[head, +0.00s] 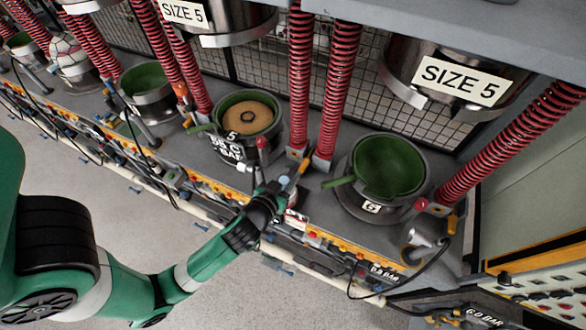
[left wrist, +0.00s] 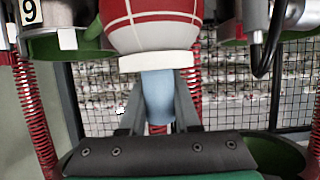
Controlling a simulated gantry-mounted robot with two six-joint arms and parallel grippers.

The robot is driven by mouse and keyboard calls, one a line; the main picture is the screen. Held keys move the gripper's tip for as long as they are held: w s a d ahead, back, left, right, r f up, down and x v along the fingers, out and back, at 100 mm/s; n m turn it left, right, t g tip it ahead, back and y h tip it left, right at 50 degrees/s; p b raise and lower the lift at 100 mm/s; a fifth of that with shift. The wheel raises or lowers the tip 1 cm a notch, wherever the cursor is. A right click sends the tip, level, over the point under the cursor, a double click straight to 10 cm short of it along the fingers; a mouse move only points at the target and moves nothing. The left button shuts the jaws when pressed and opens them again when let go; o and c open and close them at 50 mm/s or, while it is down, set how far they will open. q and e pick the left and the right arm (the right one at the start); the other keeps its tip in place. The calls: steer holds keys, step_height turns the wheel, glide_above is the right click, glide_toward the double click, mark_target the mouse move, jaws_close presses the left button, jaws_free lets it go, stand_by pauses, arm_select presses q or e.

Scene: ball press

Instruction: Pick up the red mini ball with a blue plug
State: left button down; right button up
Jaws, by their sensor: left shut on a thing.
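In the left wrist view, the red mini ball (left wrist: 150,30) with white lines fills the top middle, its upper part cut off by the frame. Below it is a white collar (left wrist: 157,62), then a light blue plug (left wrist: 157,95). My left gripper (left wrist: 157,118) is shut on the blue plug, with one dark finger on each side of it. In the head view, my left gripper (head: 276,190) is at the front edge of the press bench; the ball is too small to make out clearly there. My right gripper is not in view.
A green-lined press pot (head: 388,166) stands right of the gripper. Another pot (head: 248,115) holding a tan disc stands behind and left. Red springs (head: 338,100) rise between them. Hoses and fittings line the bench edge. The floor (head: 225,290) in front is clear.

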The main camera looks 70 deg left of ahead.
arm_select(q)
steer(key=s+d+r+p, duration=0.1)
steer(key=p, duration=0.1)
steer(key=s+d+r+p, duration=0.1)
steer(key=d+p, duration=0.1)
steer(key=s+d+r+p, duration=0.1)
steer(key=p, duration=0.2)
steer(key=shift+s+d, duration=0.1)
steer(key=shift+d, duration=0.3)
steer(key=shift+s+d+p, duration=0.25)
steer(key=shift+d+p, duration=0.05)
steer(key=shift+p, duration=0.4)
steer(key=shift+f, duration=0.1)
